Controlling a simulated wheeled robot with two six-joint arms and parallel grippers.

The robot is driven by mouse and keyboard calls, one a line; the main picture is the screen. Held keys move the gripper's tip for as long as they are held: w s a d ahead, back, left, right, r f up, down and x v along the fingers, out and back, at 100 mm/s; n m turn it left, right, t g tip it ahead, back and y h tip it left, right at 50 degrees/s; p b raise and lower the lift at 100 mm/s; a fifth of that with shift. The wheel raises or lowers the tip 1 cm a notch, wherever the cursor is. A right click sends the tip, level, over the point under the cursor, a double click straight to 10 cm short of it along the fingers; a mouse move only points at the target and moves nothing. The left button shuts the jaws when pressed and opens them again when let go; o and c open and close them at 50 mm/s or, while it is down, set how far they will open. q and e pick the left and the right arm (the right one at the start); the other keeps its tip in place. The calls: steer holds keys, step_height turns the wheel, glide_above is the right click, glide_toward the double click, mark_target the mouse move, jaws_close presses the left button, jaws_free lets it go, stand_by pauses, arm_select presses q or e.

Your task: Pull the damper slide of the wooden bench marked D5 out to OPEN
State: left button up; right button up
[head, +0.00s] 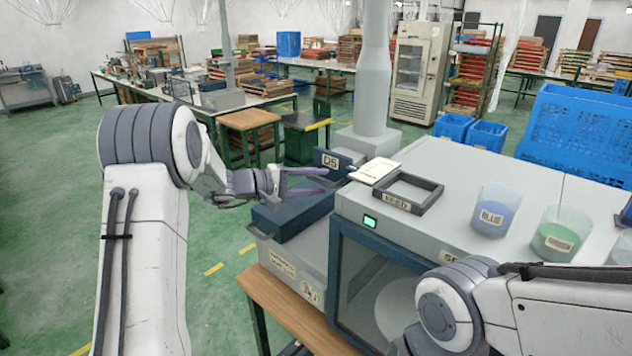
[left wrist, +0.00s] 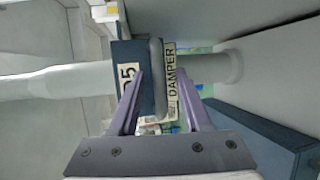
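The D5 plate (head: 331,160) is a dark blue plate with a white label, beside a pale duct at the back left of the grey cabinet. In the left wrist view the dark blue damper part (left wrist: 133,58) carries the D5 label, a grey bar handle (left wrist: 156,70) and a DAMPER label (left wrist: 170,75). My left gripper (head: 318,181) reaches in from the left, just short of the plate. In the left wrist view its purple fingers (left wrist: 161,78) are apart, one on each side of the handle; I cannot tell whether they touch it. My right gripper is out of view.
The grey cabinet (head: 455,218) stands on a wooden bench (head: 290,310). On it are an open dark frame (head: 408,193), a blue cup (head: 494,212) and a green cup (head: 560,236). A dark blue box (head: 292,212) lies below my left gripper. Green floor is free at left.

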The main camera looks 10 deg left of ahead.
arm_select(q)
steer(key=shift+w+d, duration=0.1)
steer(key=shift+d, duration=0.05)
steer(key=b+v, duration=0.4)
steer(key=v, duration=0.6)
